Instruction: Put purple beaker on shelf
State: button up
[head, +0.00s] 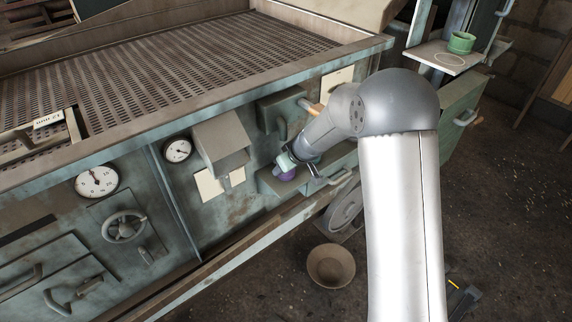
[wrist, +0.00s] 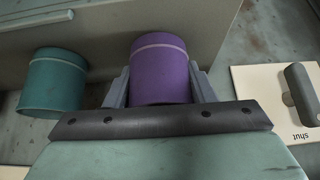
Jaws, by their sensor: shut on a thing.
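The purple beaker (wrist: 160,72) stands between the two grey fingers of my gripper (wrist: 160,80) in the wrist view, with a finger touching each side. In the head view only a small part of the purple beaker (head: 288,175) shows below my gripper (head: 286,163), at the open drawer (head: 268,182) in the machine front. I cannot tell whether its base is lifted. A teal beaker (wrist: 52,82) is left of it in the wrist view, apart from the fingers. A shelf (head: 437,60) with a pale ring mark is at upper right, holding a green cup (head: 462,43).
The drawer has a metal handle (head: 332,178). A grey box-shaped hood (head: 220,142) sticks out left of my gripper. A round bowl (head: 331,265) is on the floor below. The wrist view shows a white plate marked "shut" (wrist: 255,95) at right. The shelf's front left is clear.

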jog(key=shift+f, duration=0.2)
jog(key=o, duration=1)
jog(key=shift+c, duration=0.2)
jog(key=shift+r, duration=0.15)
jog(key=shift+r, duration=0.2)
jog(key=v, duration=1.1)
jog(key=s+d+m+g+h, duration=0.1)
jog(key=s+d, duration=0.3)
jog(key=s, duration=0.6)
jog(key=s+d+r+m+g+h, duration=0.1)
jog(key=s+d+m, duration=0.3)
jog(key=s, duration=0.7)
jog(key=s+d+r+m+g+h, duration=0.1)
jog(key=s+d, duration=0.3)
jog(key=s, duration=0.7)
jog(key=shift+d+m+g+h+b, duration=0.3)
jog(key=shift+d+m+g+h, duration=0.1)
jog(key=shift+m+g+h, duration=0.4)
jog(key=shift+s, duration=0.15)
